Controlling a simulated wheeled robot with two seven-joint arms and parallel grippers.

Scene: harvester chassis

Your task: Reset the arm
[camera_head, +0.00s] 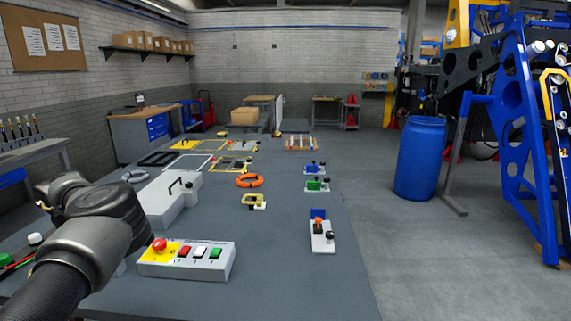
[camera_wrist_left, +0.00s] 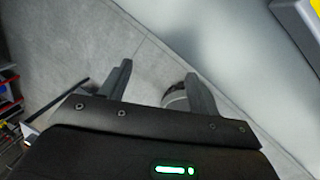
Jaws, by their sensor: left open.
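My left arm comes in from the left in the head view and bends over the table's left side. In that view the arm itself hides most of the left gripper, and its fingertips cannot be made out. In the left wrist view my left gripper (camera_wrist_left: 160,82) is open, its two dark fingers apart with nothing held between them. Below the fingers are the grey floor and the table's edge. My right arm and right gripper are not in view.
A button box (camera_head: 187,260) with a red stop button stands on the table (camera_head: 290,285) close beside my left arm. A grey case (camera_head: 160,208) is behind it. A blue barrel (camera_head: 420,160) stands right, on open floor.

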